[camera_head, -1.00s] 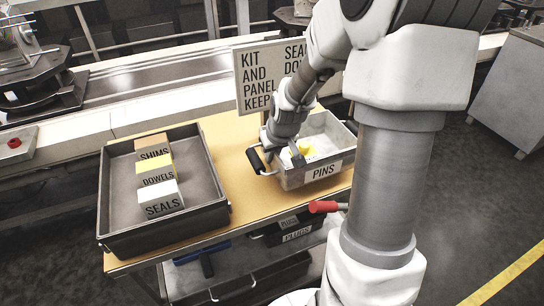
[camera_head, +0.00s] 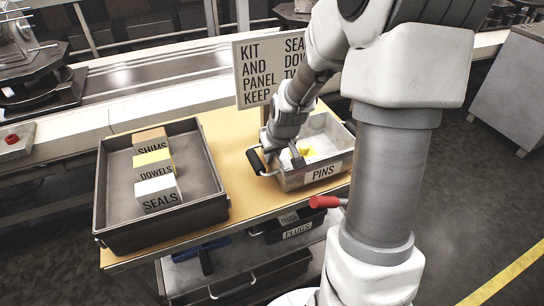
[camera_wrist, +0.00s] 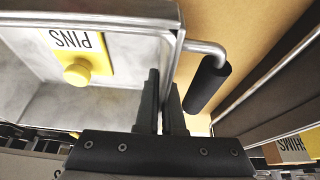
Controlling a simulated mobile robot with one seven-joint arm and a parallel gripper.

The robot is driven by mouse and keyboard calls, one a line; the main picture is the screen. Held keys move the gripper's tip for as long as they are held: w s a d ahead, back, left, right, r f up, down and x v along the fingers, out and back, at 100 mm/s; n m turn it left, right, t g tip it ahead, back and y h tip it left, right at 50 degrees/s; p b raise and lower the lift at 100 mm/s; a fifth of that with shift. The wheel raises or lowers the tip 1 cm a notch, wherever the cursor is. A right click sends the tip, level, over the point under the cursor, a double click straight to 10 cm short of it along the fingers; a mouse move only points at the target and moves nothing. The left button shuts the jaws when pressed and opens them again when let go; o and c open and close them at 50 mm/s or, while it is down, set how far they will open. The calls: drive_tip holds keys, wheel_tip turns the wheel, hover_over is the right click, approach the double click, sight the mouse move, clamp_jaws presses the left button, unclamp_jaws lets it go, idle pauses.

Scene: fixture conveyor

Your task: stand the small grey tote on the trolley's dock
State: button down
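The small grey tote (camera_head: 292,181), labelled PINS, is at the right end of the trolley's tan top (camera_head: 236,180). In the wrist view its grey wall (camera_wrist: 172,45) runs down between my fingers. A yellow piece with a round knob (camera_wrist: 78,73) lies inside it, and a black-gripped handle (camera_wrist: 208,86) sticks out beside my gripper. My gripper (camera_wrist: 164,90) is shut on the tote's wall, one finger inside and one outside; it also shows at the tote's left side in the head view (camera_head: 288,160). I cannot make out a marked dock.
A large dark tray (camera_head: 112,215) holding SHIMS, DOWELS and SEALS boxes stands left on the trolley. A sign (camera_head: 262,75) rises behind the tote. A red-ended lever (camera_head: 326,202) and a PLUGS bin (camera_head: 297,232) are below. Bare top separates tray and tote.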

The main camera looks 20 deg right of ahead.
drive_tip(key=shift+f+b, duration=0.5)
idle(0.4)
drive_tip(key=c, duration=1)
unclamp_jaws()
drive_tip(key=shift+o, duration=0.2)
drive_tip(key=shift+s+f, duration=0.1)
drive_tip(key=p+v, duration=0.5)
drive_tip(key=v, duration=1.2)
drive_tip(key=shift+r, duration=0.35)
